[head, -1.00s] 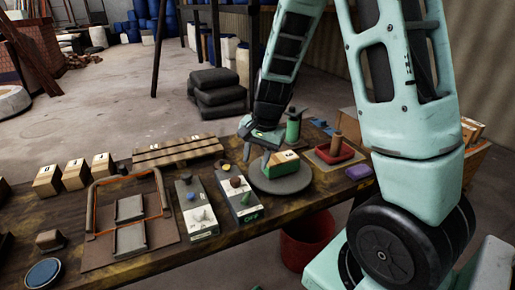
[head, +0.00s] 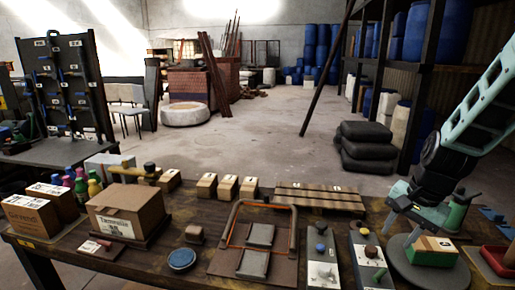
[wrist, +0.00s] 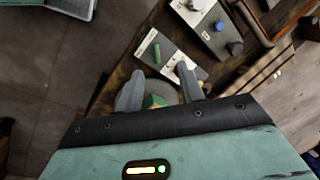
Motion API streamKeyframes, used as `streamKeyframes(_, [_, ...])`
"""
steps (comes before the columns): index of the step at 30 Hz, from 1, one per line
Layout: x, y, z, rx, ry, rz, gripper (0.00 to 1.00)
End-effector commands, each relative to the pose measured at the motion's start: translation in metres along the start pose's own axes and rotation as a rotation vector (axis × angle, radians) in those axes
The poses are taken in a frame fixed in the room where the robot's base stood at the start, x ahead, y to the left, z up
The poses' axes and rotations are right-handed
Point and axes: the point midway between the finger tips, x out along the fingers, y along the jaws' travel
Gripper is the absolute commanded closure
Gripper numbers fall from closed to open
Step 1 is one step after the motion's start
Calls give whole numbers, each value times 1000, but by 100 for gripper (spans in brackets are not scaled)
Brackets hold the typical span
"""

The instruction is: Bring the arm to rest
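My gripper (head: 404,228) hangs at the right of the head view, above a round grey turntable (head: 402,272). In the wrist view its two fingers stand apart with nothing clasped between their tips (wrist: 158,78). A green and wooden block (head: 432,250) sits on the turntable, just right of and below the gripper in the head view. In the wrist view the block (wrist: 155,101) shows partly between the fingers, its lower part hidden by the gripper body. My arm rises to the right edge and its upper part is out of view.
Two switch boxes (head: 320,255) with knobs stand left of the turntable. A red tray (head: 490,262) is close on its right. A slatted wooden pallet (head: 320,196) lies behind. Cardboard boxes (head: 125,210), bottles and small blocks crowd the bench's left. Open floor lies beyond the bench.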

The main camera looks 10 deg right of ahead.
Motion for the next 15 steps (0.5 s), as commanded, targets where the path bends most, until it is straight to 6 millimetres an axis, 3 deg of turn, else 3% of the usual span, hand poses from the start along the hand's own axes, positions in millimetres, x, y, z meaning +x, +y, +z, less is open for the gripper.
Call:
streamKeyframes(3, [-9, -27, 73, -302, -59, -3, 62])
streamKeyframes(6, [-19, -35, 143, -617, -107, 7, 62])
streamKeyframes(9, [-29, -27, 208, -940, -141, 27, 62])
streamKeyframes(12, [-38, -9, 257, -1226, -158, 52, 62])
streamKeyframes(15, [-44, 10, 287, -1440, -163, 78, 62])
